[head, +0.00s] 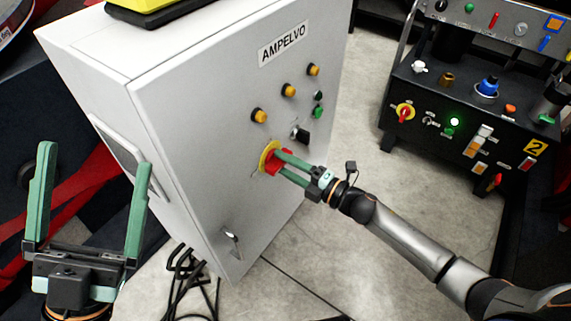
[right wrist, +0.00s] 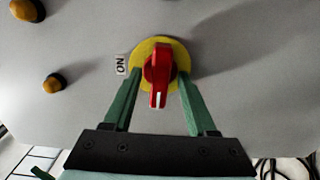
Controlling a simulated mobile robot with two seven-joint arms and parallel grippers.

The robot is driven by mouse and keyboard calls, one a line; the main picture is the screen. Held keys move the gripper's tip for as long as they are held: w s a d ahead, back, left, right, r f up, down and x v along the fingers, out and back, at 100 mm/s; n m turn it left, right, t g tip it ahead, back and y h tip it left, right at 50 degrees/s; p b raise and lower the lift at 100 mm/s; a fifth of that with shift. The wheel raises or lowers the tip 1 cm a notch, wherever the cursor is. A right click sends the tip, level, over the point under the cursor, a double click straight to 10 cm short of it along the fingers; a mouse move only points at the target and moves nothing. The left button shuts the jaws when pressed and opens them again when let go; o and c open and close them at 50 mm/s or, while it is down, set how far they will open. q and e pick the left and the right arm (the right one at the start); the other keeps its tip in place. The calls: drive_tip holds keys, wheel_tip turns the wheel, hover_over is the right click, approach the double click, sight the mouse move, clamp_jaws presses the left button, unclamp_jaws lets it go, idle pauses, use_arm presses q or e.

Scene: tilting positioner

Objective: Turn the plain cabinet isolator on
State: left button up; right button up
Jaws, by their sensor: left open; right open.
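The isolator on the plain light-grey cabinet (head: 195,120) has a red handle (right wrist: 158,72) on a yellow round plate (head: 265,156). In the right wrist view the handle's white mark points down, a quarter turn from the ON label (right wrist: 122,64) on the left of the plate. My right gripper (head: 284,163) is at the isolator, open, with one green finger on each side of the handle. I cannot tell whether the fingers touch it. In the head view the fingers partly hide the handle. My left gripper (head: 94,155) is open and empty, left of the cabinet.
Orange buttons (head: 288,90), a black switch (head: 300,135) and green buttons (head: 318,112) sit on the same panel above the isolator. A metal door handle (head: 231,241) is below. Black cables (head: 185,275) lie at the cabinet's foot. A black control console (head: 455,125) stands right, across open floor.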

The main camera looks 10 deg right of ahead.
drive_tip(key=shift+c, duration=0.3)
clamp_jaws()
